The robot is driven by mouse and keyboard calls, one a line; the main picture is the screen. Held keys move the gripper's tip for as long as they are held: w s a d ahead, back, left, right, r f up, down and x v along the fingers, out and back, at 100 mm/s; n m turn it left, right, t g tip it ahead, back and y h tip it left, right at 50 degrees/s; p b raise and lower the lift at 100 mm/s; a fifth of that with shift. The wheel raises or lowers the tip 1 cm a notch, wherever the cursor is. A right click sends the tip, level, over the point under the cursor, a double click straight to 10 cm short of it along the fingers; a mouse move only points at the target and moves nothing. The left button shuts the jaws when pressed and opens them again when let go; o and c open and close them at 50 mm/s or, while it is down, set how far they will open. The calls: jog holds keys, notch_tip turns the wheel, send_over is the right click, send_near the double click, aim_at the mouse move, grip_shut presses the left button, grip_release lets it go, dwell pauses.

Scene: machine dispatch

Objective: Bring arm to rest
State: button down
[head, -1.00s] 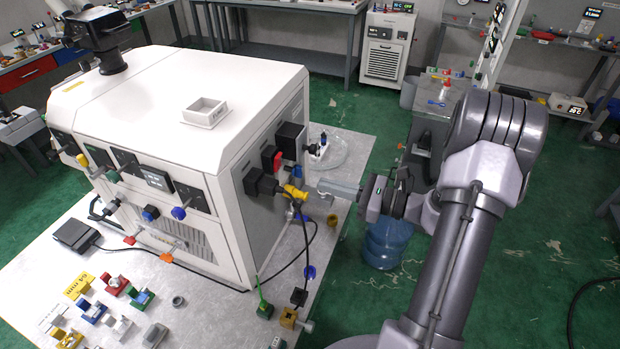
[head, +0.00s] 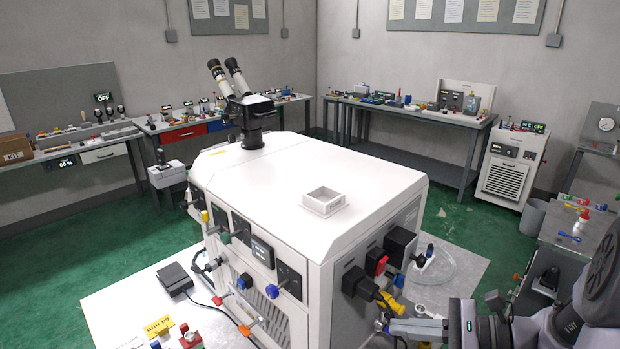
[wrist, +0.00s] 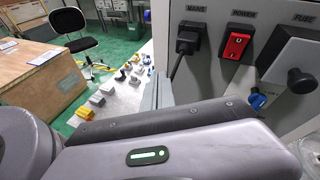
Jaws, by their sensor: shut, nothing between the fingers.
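My gripper (head: 418,328) is at the lower right of the head view, its narrow fingers together and empty. It is close to the right side of the white machine (head: 300,185), near a yellow plug (head: 390,303); I cannot tell whether they touch. My arm runs off the right edge of the head view. In the wrist view the grey fingers (wrist: 163,92) stand beside the machine's side panel. That panel carries a black mains plug (wrist: 188,38), a red power switch (wrist: 236,42) and a fuse holder (wrist: 295,60).
A microscope (head: 245,110) and a small white tray (head: 325,202) are on the machine's top. A bench (head: 425,115) and a chiller (head: 510,165) stand behind. A grey cart (head: 575,235) is at right. The wrist view shows a wooden crate (wrist: 40,85) and a chair (wrist: 72,38).

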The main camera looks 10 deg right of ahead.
jog(key=s+a+f+n+g+h+b, duration=0.1)
jog(key=s+a+f+n+h+b, duration=0.2)
jog(key=s+a+n+h+b, duration=0.6)
jog(key=s+a+n+h, duration=0.1)
jog(key=s+a+n, duration=0.3)
jog(key=n, duration=0.4)
jog(key=shift+s+a+g+h, duration=0.3)
jog(key=shift+s+a, duration=0.1)
jog(key=shift+s, duration=0.25)
